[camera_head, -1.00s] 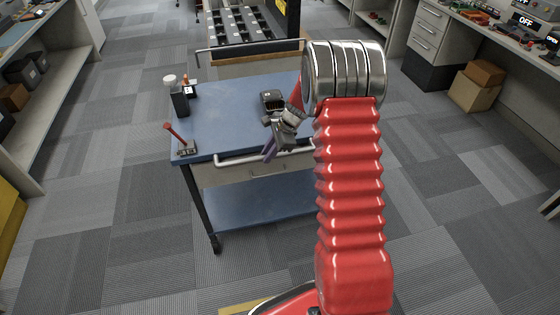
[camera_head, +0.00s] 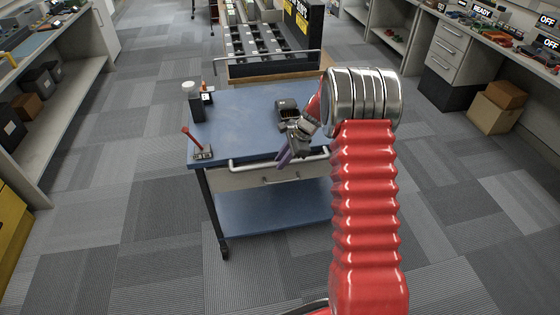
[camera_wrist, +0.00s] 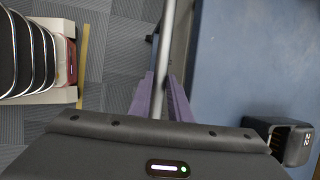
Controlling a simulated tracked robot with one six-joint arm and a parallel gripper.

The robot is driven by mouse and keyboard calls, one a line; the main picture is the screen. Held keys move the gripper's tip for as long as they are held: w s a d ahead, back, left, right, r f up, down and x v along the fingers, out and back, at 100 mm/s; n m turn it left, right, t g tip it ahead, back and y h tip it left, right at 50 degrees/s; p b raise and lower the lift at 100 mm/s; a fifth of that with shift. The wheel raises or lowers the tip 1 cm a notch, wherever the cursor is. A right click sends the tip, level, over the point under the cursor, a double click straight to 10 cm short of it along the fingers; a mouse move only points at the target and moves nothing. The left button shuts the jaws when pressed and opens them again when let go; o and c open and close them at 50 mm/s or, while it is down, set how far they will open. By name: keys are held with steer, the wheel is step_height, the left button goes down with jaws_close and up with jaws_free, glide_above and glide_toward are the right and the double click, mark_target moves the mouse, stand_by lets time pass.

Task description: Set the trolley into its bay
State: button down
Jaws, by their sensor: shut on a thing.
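The trolley (camera_head: 240,125) is a wheeled cart with a blue top, a blue lower shelf (camera_head: 270,212) and a drawer between them. It stands upright on the carpet in the middle of the head view. A grey handle bar (camera_head: 250,164) runs along its near side. My gripper (camera_head: 287,155) is at the right part of this bar. In the wrist view, my purple fingers (camera_wrist: 162,84) are shut around the bar (camera_wrist: 166,40), one on each side. The blue top (camera_wrist: 250,60) lies right of them there. I cannot make out a marked bay.
On the trolley are a dark box (camera_head: 287,109), a white-capped bottle (camera_head: 192,103) and a red-handled tool (camera_head: 197,147). A rack of bins (camera_head: 258,45) stands just behind it. A bench and shelf (camera_head: 50,120) line the left; drawers (camera_head: 447,50) and cardboard boxes (camera_head: 490,118) stand right. Carpet is open on both sides.

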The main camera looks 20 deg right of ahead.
steer(key=shift+d, duration=0.15)
steer(key=c, duration=1.6)
jaws_free()
steer(key=shift+c, duration=0.2)
steer(key=v, duration=1.3)
steer(key=shift+r, duration=0.3)
steer(key=shift+d+n, duration=0.1)
steer(key=shift+n, duration=0.2)
